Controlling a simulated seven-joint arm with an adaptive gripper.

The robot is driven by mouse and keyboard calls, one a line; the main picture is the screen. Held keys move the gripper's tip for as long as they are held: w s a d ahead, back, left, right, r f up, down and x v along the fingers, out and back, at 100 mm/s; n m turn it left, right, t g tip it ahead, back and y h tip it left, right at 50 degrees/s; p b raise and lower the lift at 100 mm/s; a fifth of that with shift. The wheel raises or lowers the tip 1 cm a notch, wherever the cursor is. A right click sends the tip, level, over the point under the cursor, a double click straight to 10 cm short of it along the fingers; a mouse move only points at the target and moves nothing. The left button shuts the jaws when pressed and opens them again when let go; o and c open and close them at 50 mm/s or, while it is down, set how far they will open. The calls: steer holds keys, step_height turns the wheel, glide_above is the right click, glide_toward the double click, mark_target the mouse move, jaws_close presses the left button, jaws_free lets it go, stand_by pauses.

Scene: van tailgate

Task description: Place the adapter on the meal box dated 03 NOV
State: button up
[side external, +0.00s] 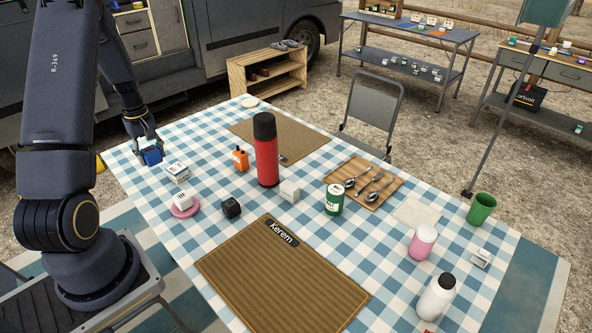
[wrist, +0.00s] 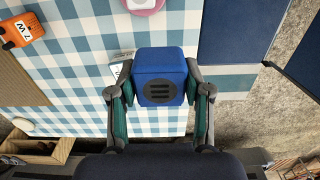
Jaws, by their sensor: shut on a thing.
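My gripper (side external: 148,145) is shut on a small blue cube (side external: 151,157), held above the left corner of the checked table. In the wrist view the fingers (wrist: 160,92) grip both sides of the cube (wrist: 158,68), which has a dark round patch with slots. It may be the adapter; no label confirms it.
A white cube (side external: 290,190) and green can (side external: 334,199) stand farther right.

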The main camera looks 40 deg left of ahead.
steer(key=w+a+f, duration=0.4)
steer(key=w+a, duration=0.2)
steer(key=a, duration=0.1)
glide_above(176, 167)
step_height(176, 167, down, 6)
steer(key=shift+d, duration=0.15)
steer(key=shift+f, duration=1.5)
steer(key=shift+f, duration=0.2)
steer(key=o, duration=1.2)
